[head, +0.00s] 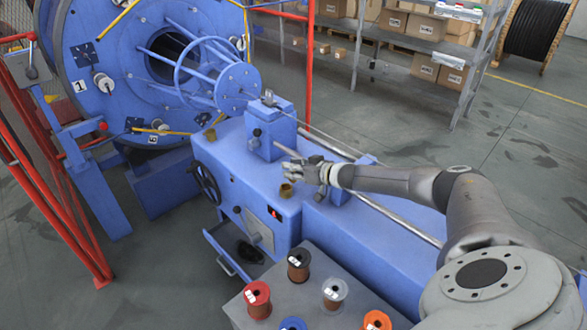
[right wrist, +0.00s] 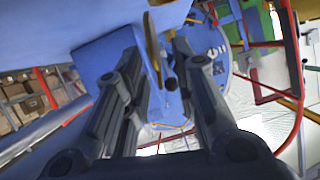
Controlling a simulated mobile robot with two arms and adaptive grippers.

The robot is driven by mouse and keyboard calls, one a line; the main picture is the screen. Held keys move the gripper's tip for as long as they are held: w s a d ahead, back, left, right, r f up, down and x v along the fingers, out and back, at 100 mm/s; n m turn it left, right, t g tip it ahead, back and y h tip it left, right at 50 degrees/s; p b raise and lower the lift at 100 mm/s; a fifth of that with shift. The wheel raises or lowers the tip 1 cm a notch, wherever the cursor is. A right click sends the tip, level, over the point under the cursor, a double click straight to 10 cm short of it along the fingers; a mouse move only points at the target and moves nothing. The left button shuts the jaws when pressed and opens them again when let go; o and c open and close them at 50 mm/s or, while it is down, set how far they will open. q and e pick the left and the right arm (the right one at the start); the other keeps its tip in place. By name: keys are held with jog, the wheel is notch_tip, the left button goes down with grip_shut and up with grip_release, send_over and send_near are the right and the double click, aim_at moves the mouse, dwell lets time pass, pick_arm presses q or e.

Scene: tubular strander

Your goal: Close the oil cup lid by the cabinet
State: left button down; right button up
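A small brass oil cup (head: 286,190) stands on top of the blue machine cabinet (head: 264,206). Whether its lid is up cannot be made out in the head view. Another brass cup (head: 210,134) sits farther left on the cabinet top. My right gripper (head: 290,170) is just above and beside the nearer cup. In the right wrist view its two fingers (right wrist: 165,95) are apart, with a thin brass-coloured piece (right wrist: 152,45), perhaps the lid edge-on, showing beyond and between them. Contact cannot be told. My left gripper is not in view.
A blue upright block (head: 270,133) and a long metal rod (head: 385,210) stand close to my right gripper. A handwheel (head: 206,183) and open drawer (head: 232,256) are on the cabinet's left side. A grey table (head: 320,275) with several spools stands in front.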

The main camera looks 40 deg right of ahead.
grip_shut()
jog(key=shift+a, duration=0.15)
dwell(0.4)
jog(key=shift+s+a+n+h+p, duration=0.1)
jog(key=shift+a+n+h+p, duration=0.35)
jog(key=shift+a+n+h, duration=0.4)
jog(key=shift+a+f+n+h, duration=0.1)
jog(key=shift+a+n+h, duration=0.25)
jog(key=shift+n, duration=0.4)
jog(key=shift+a+f+n+h, duration=0.1)
jog(key=shift+a+n+h, duration=0.25)
jog(key=shift+n, duration=0.35)
jog(key=shift+t, duration=0.3)
grip_release()
jog(key=shift+s, duration=0.15)
